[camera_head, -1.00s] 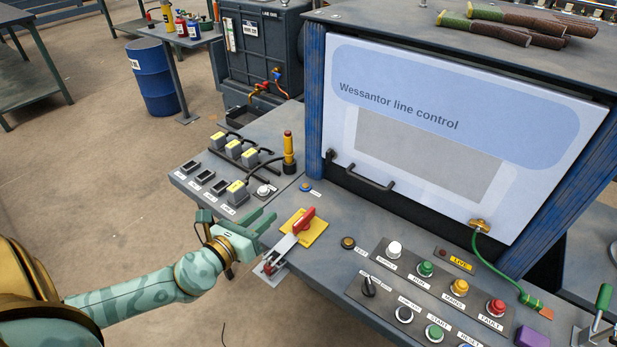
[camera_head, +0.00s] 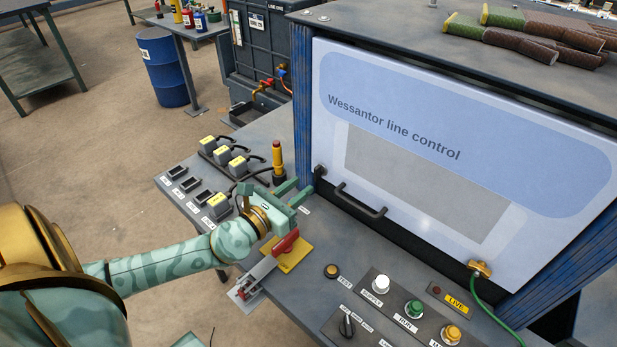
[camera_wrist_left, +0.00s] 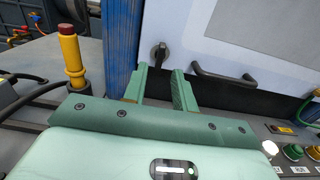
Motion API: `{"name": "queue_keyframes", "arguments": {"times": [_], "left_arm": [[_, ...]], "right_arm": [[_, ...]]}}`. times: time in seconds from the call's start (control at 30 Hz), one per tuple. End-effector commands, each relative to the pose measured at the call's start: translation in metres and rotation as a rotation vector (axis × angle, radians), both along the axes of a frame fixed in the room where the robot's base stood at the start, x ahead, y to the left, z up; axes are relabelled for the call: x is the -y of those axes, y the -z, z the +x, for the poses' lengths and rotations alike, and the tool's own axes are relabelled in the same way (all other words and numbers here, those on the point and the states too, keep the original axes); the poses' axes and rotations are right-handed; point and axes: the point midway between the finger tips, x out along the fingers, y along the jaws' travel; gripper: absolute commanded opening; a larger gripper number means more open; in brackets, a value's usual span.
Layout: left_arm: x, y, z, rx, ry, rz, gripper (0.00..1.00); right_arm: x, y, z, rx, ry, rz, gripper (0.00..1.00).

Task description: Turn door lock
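The door lock is a small black knob (camera_head: 319,172) at the lower left corner of the pale blue and white door (camera_head: 450,150), marked "Wessantor line control". It also shows in the left wrist view, a black knob (camera_wrist_left: 158,54) left of the door handle. My left gripper (camera_head: 304,187) is green and open, fingers pointing at the knob from just in front. In the left wrist view the two fingertips (camera_wrist_left: 160,76) stand apart, with the knob beyond the gap between them. Nothing is between the fingers, and they look short of the knob. My right gripper is out of view.
A black door handle (camera_head: 362,203) is right of the lock. Buttons, including a green one (camera_head: 413,308), line the panel.

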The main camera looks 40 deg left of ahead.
Motion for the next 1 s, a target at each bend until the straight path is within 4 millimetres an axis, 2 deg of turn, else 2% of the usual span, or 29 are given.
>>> {"name": "queue_keyframes", "arguments": {"times": [0.33,0.73,0.83,1.0], "left_arm": [[0.003,-0.001,0.043,0.001,0.000,-0.001,0.28],[0.003,0.000,0.045,-0.001,0.000,0.000,0.28],[0.003,0.000,0.044,-0.001,0.000,-0.001,0.00],[0.003,0.000,0.044,-0.001,0.000,0.000,0.00]], "right_arm": [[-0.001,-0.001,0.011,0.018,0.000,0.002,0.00],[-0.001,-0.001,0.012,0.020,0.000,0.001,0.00],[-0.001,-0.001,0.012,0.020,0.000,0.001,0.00],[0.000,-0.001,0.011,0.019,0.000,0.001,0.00]]}}
